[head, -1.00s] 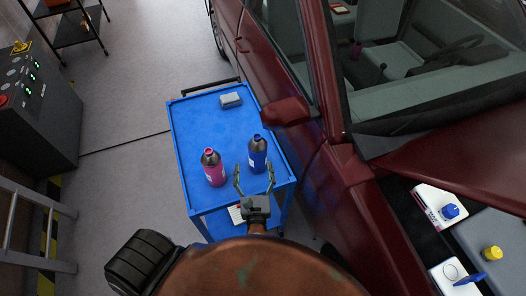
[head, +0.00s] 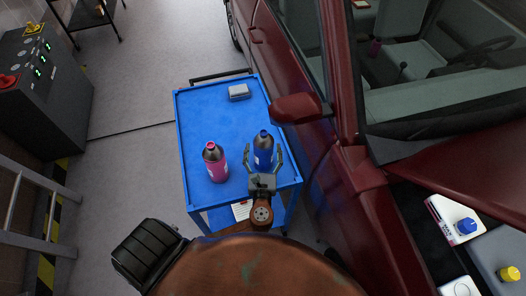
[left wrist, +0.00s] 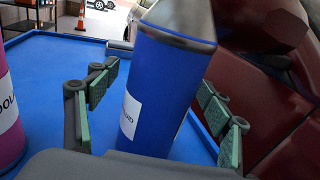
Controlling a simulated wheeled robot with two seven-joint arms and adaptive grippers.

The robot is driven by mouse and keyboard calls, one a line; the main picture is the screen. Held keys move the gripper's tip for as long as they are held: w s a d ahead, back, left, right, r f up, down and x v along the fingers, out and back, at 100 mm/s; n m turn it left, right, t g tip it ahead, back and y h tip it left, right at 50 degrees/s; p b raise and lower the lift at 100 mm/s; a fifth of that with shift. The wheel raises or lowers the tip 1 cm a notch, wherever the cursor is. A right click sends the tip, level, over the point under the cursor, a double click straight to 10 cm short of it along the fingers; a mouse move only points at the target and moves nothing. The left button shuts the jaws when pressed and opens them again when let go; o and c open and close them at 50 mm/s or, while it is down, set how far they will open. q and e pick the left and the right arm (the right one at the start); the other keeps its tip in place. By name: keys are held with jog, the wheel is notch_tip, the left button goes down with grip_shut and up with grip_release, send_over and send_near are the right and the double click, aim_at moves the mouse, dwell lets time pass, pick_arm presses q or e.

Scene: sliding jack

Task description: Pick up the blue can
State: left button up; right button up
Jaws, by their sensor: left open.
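The blue can (head: 263,153) stands upright on the blue cart top (head: 205,115), near its front right part. My left gripper (head: 263,162) is open, with its fingers reaching to either side of the can. In the left wrist view the blue can (left wrist: 160,95) fills the middle, between the two green-padded fingers of the left gripper (left wrist: 155,105). Gaps show between the pads and the can. My right gripper is not in view.
A pink can (head: 215,163) stands to the left of the blue can. A grey block (head: 239,92) lies at the back of the cart. The dark red car (head: 350,190) and its mirror (head: 296,107) are close on the right. The cart's left middle is clear.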

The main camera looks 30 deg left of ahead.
pick_arm(q)
jog(key=shift+s+d+r, duration=0.1)
jog(key=shift+d+r, duration=0.05)
jog(key=shift+c, duration=1.1)
jog(key=c, duration=1.6)
jog(key=shift+c, duration=0.4)
jog(key=shift+r, duration=0.1)
